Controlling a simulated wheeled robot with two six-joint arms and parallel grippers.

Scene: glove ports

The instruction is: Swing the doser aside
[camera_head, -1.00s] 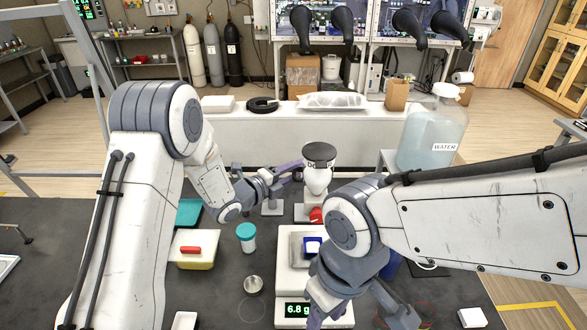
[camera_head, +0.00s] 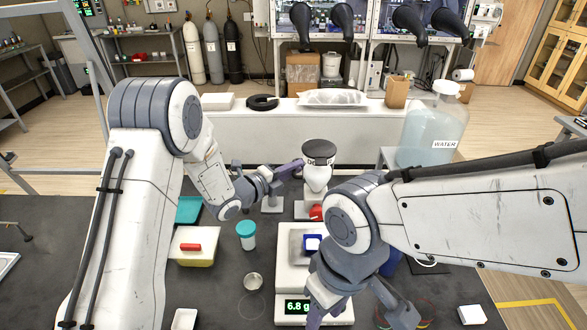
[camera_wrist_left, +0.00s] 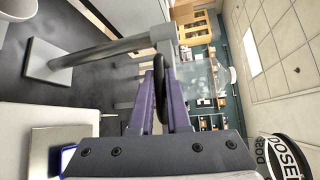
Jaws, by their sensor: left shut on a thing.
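The doser (camera_head: 317,177) is a white body with a black, labelled top, standing over the back of the balance area. Its lettered rim also shows at the lower right of the left wrist view (camera_wrist_left: 285,155). My left gripper (camera_head: 297,166) is beside the doser's left side. In the left wrist view its purple fingers (camera_wrist_left: 160,92) are shut on a thin black handle (camera_wrist_left: 160,68) next to a grey post (camera_wrist_left: 110,50) on a square base. My right arm crosses the right foreground; its gripper (camera_head: 360,315) is partly cut off by the bottom edge.
A teal-lidded jar (camera_head: 246,235), a small metal dish (camera_head: 253,281) and a yellow box (camera_head: 195,247) stand left. A water carboy (camera_head: 432,130) stands at the right.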

